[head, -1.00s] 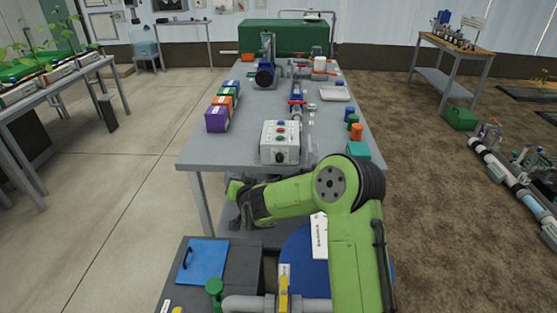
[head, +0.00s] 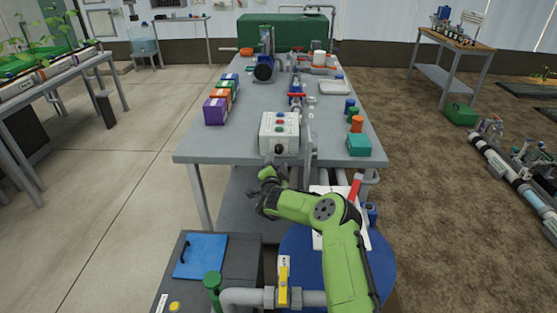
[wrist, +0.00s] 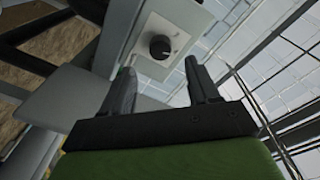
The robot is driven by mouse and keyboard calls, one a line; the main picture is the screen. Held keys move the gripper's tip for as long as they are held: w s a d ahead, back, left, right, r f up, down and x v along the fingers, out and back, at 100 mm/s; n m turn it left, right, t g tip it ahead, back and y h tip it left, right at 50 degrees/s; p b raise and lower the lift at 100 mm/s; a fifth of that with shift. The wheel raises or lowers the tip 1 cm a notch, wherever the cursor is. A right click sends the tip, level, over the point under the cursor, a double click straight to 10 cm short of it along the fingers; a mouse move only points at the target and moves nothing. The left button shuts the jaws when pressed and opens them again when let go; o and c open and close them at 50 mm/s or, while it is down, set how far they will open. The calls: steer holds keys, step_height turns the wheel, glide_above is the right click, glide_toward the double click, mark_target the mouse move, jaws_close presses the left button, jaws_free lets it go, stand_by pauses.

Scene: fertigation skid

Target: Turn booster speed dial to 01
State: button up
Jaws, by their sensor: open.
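A light grey control box (head: 280,131) stands at the near edge of the grey bench, with coloured buttons on its top. A black round dial (head: 278,149) sits low on its front face. In the wrist view the dial (wrist: 160,47) shows on a pale plate (wrist: 152,62), beyond and between my finger tips. Its marks are too small to read. My gripper (wrist: 158,78) is open and empty, apart from the dial. In the head view my gripper (head: 272,166) is just below and in front of the box, its fingers partly hidden by my wrist.
The grey bench (head: 190,156) has its front edge close to my arm. A teal block (head: 359,145) stands right of the box, and a purple box (head: 215,111) to the left. A blue drum (head: 380,265) and a yellow-handled valve (head: 283,285) are below my arm.

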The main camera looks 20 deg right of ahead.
mark_target(279, 151)
steer(key=b+x, duration=0.1)
steer(key=x, duration=0.4)
steer(key=shift+f+b, duration=0.1)
steer(key=shift+b, duration=0.3)
steer(key=shift+w+d, duration=0.25)
steer(key=shift+w, duration=0.3)
steer(key=shift+r, duration=0.2)
steer(key=c, duration=1)
